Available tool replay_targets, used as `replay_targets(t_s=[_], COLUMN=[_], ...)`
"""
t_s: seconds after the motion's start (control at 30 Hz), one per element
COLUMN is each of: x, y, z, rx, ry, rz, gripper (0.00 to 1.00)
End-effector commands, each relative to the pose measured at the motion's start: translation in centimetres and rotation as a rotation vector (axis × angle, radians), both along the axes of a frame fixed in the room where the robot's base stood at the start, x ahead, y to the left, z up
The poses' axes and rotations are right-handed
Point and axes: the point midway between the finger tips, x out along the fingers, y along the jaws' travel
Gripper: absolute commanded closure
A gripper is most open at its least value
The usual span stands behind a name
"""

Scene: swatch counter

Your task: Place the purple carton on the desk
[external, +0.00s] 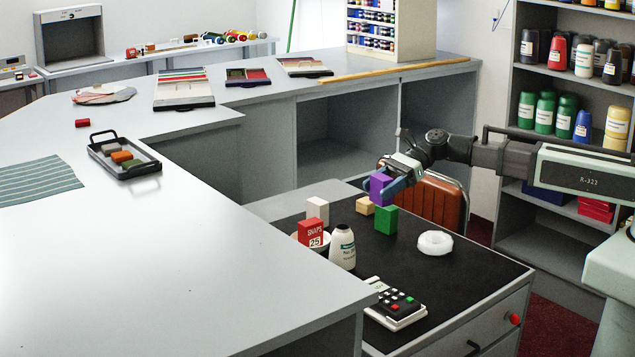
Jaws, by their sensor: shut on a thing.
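The purple carton (379,187) is in my gripper (390,184), seen in the external view. My gripper is shut on the carton, and its blue-grey fingers cover part of the carton's lower right. The carton looks upright, above or just behind the green block on the black-topped desk (455,275). I cannot tell from this single view whether the carton's bottom touches anything, as the green block and fingers are close in front of it.
Near the carton stand a green block (386,219), a tan block (365,206) and a white block (317,209). An orange-brown chair (430,204) stands behind.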

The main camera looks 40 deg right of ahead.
Motion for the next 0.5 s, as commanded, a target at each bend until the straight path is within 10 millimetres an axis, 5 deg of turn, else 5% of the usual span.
replay_targets(t_s=[0.03,0.5], x=[2.6,21.7], y=[-1.1,-9.8], z=[0.0,-0.1], rx=[0.000,-0.004], ry=[0.000,-0.005], rz=[-0.028,-0.208], gripper=[0.69,0.69])
